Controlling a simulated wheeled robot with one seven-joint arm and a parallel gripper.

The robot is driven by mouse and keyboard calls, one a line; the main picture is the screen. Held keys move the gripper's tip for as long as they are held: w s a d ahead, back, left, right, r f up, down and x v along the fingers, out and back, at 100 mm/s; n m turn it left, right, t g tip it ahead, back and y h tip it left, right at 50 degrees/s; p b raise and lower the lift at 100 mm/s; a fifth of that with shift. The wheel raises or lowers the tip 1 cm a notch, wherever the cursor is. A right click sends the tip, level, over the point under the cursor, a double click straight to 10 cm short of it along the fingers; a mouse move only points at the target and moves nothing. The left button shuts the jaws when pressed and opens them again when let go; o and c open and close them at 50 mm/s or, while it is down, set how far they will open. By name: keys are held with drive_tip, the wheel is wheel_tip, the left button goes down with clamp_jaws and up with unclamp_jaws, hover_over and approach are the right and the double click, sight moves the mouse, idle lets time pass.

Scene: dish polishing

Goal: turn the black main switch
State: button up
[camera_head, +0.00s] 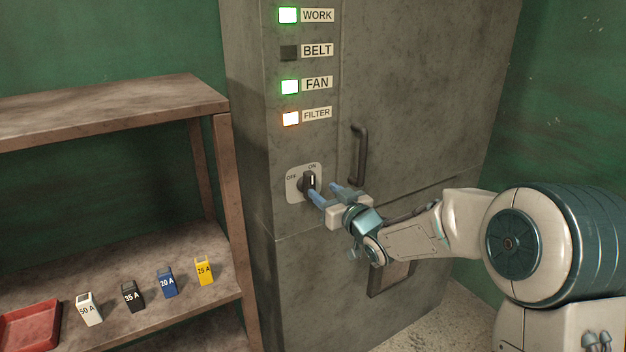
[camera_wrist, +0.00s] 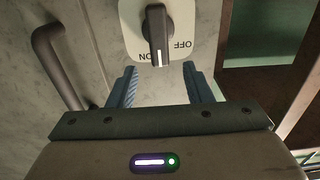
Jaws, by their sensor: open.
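The black main switch (camera_head: 307,183) is a rotary knob on a light plate (camera_head: 293,190) marked OFF and ON, on the front of the grey cabinet. Its white pointer mark is at ON. In the wrist view the knob (camera_wrist: 157,34) stands just beyond the fingertips, with its white mark toward the ON label. My gripper (camera_head: 325,194) is open, with its blue fingers pointing at the switch from the right. In the wrist view the two fingers of my gripper (camera_wrist: 160,82) are apart and empty, and the knob lies ahead of the gap between them.
A dark door handle (camera_head: 359,155) is right of the switch. Lamps above are lit at WORK (camera_head: 288,15), FAN (camera_head: 290,86) and FILTER (camera_head: 290,118); BELT (camera_head: 289,52) is dark. Left, a shelf (camera_head: 170,255) holds several labelled fuses and a red tray (camera_head: 30,325).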

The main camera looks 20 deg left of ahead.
sight(312, 182)
drive_tip(key=p+x, duration=0.1)
drive_tip(key=x, duration=0.5)
drive_tip(key=shift+w+a, duration=0.2)
drive_tip(key=c, duration=1)
